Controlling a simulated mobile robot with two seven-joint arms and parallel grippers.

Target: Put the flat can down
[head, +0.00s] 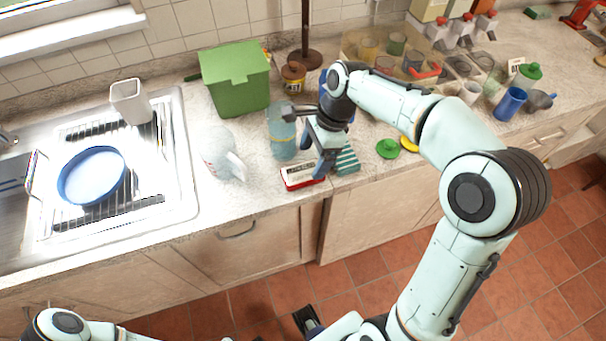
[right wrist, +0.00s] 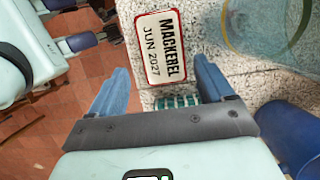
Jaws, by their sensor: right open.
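The flat can (head: 302,175) is red-rimmed with a white label. It lies on the counter close to its front edge. In the right wrist view the can (right wrist: 160,47) reads "MACKEREL JUN 2027" and lies just beyond the fingertips. My right gripper (head: 316,157) is open, pointing down at the counter beside the can. Its two blue fingers (right wrist: 163,72) stand apart with nothing held between them. My left gripper (head: 308,320) is low at the bottom of the head view, over the floor and away from the counter; its jaw opening is unclear.
A teal striped item (head: 347,160) lies right of the can. A clear blue-tinted container (head: 283,140) stands behind it, and a whitish translucent jug (head: 220,155) stands left. A green bin (head: 237,80) is farther back. The sink (head: 180,185) is at left. Bare counter lies left of the can.

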